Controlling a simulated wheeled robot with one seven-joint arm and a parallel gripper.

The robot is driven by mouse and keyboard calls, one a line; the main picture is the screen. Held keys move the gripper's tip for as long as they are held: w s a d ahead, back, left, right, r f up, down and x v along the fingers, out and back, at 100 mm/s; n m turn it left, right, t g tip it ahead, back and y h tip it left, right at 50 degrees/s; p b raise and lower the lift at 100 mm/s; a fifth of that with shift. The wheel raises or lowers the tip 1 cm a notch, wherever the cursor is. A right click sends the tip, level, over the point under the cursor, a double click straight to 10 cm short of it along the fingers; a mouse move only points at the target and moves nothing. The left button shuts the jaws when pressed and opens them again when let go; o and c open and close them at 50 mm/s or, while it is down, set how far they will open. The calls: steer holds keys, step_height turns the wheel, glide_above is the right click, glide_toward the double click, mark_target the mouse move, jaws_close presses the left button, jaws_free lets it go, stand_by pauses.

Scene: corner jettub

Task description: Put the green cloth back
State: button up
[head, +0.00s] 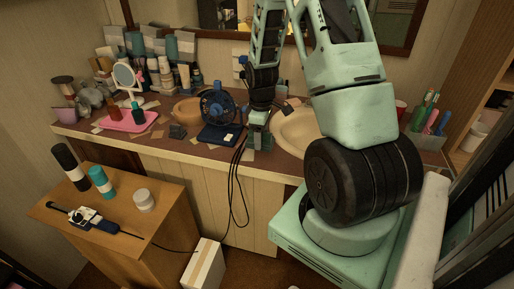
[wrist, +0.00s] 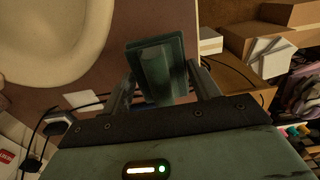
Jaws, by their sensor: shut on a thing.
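The green cloth (wrist: 155,62) is a dark green, block-like folded piece between the two fingers of my gripper (wrist: 162,78) in the wrist view. My gripper is shut on it. In the head view my gripper (head: 259,127) points down at the front of the counter, just left of the sink. The cloth is small and partly hidden there, and I cannot tell whether it touches the counter.
The sink basin (head: 292,132) is right of my gripper; it also shows in the wrist view (wrist: 60,40). A dark blue fan (head: 219,108) stands close on the left. A pink tray (head: 130,121) with bottles is farther left. Black cables (head: 237,180) hang over the counter edge.

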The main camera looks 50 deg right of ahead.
mark_target(261, 156)
steer(key=shift+f, duration=2.5)
steer(key=shift+f, duration=0.2)
steer(key=o, duration=0.9)
steer(key=shift+o, duration=0.2)
steer(key=shift+r, duration=0.1)
